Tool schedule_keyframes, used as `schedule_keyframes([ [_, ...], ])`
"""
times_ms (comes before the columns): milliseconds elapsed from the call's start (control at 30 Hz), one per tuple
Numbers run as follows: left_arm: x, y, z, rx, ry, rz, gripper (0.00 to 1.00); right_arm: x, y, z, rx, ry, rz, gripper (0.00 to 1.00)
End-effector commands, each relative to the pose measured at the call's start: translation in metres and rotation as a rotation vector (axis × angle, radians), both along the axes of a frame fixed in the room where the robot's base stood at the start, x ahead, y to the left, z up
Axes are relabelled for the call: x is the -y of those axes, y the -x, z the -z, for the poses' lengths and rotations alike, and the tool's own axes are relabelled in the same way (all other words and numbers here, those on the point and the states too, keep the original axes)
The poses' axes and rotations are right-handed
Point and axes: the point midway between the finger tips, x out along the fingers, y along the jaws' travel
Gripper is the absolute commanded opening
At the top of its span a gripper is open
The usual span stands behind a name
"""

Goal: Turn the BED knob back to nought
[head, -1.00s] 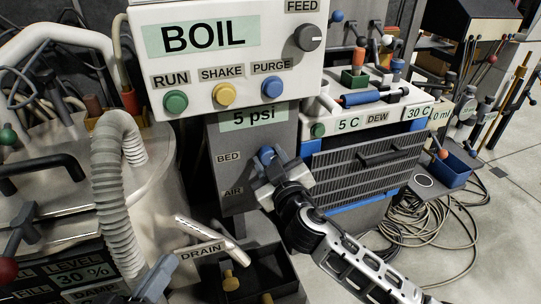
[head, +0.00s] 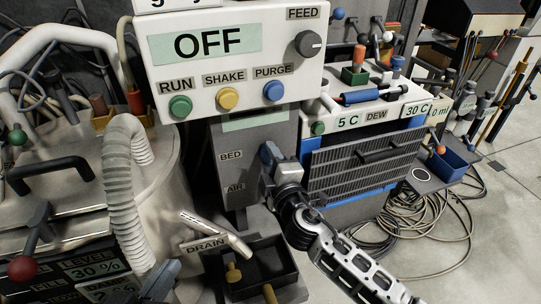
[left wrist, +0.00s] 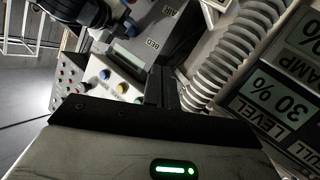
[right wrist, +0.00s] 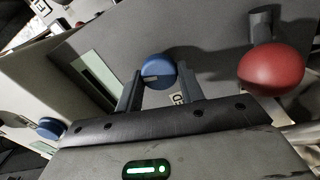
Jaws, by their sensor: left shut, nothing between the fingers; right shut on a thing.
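The BED knob is a round blue knob (right wrist: 158,72) with a thin line on its face, on the grey column (head: 252,137) beside the BED label (head: 231,156). My right gripper (head: 269,158) is shut on it, with one finger on each side in the right wrist view. In the head view the gripper mostly hides the knob. The display (head: 205,44) above reads OFF, and the small display (head: 255,121) on the column looks blank. My left gripper (left wrist: 171,88) is shut and empty, low at the left near the drain spout.
A red ball handle (right wrist: 270,68) stands close to my right gripper. The AIR label (head: 233,188) is below BED. A ribbed hose (head: 125,190) and steel vessel are at left, the DRAIN spout (head: 236,241) below, a grilled unit (head: 362,163) at right.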

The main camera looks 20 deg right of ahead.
Motion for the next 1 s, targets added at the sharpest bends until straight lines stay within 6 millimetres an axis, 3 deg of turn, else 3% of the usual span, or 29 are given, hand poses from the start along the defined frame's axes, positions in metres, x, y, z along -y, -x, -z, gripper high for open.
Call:
schedule_keyframes([
  [400,-0.0019,0.0012,0.0008,-0.008,-0.033,-0.004,0.0,-0.001,0.0002,0.0004,0.007,0.2,-0.002,0.15],
  [967,-0.0022,0.0019,0.0043,-0.015,-0.039,-0.003,0.0,-0.0011,0.0002,0.0012,0.008,0.232,-0.002,0.15],
  [1000,-0.0022,0.0019,0.0042,-0.015,-0.039,-0.003,0.0,-0.0011,0.0002,0.0012,0.008,0.232,-0.002,0.41],
])
